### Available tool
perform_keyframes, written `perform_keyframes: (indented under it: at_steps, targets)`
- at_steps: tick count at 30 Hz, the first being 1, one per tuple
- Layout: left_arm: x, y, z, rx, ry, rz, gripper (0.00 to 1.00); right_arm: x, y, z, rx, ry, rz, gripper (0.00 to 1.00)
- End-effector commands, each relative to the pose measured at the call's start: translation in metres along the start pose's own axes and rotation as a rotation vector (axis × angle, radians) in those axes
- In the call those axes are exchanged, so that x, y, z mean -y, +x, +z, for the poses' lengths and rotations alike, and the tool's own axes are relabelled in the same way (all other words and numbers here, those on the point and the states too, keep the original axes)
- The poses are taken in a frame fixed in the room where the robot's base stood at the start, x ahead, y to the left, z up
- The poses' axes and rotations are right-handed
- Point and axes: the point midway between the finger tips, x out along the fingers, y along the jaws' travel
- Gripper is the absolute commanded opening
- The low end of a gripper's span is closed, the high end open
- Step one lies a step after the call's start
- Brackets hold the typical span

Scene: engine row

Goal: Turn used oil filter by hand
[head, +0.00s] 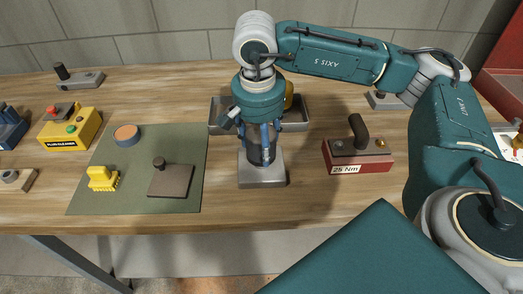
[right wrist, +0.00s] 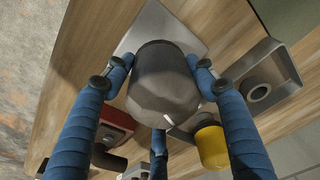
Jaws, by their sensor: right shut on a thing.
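The used oil filter (head: 261,156) is a dark grey can, upright on a grey metal stand (head: 262,178) near the front middle of the bench. My right gripper (head: 260,138) comes down over it from above, with blue fingers around its sides. In the right wrist view, the filter (right wrist: 165,85) sits between the three blue fingers of the gripper (right wrist: 162,85), and the grey plate of the stand (right wrist: 145,22) shows behind it. The fingers are shut on the filter. The filter's lower end is hidden in the wrist view. My left gripper is not in view.
A grey tray (head: 301,110) with a yellow filter (right wrist: 212,147) stands just behind. A red 25 Nm block with a black handle (head: 357,155) is to the right. A green mat (head: 100,205) with small tools and a yellow plug cleaner box (head: 70,130) are left.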

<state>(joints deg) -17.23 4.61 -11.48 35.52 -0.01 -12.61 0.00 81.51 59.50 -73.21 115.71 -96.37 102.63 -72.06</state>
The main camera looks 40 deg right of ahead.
Motion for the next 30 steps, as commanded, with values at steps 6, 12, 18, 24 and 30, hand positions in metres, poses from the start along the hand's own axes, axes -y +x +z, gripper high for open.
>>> perform_keyframes:
  at_steps: [6, 12, 18, 24, 30]
  targets:
    - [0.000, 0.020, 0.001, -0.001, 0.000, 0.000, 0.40, 0.001, 0.001, -0.004, -0.010, -0.263, -0.037, 0.17]
    - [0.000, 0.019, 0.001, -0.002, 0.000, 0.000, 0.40, 0.001, -0.002, -0.004, -0.009, -0.310, -0.042, 0.17]
    - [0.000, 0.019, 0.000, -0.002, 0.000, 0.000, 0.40, 0.001, -0.002, -0.004, -0.009, -0.308, -0.041, 0.17]
    - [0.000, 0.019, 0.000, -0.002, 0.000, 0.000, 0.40, 0.001, -0.002, -0.004, -0.007, -0.308, -0.041, 0.79]
    - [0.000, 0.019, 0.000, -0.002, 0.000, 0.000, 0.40, 0.000, -0.001, -0.002, -0.004, -0.311, -0.040, 0.79]
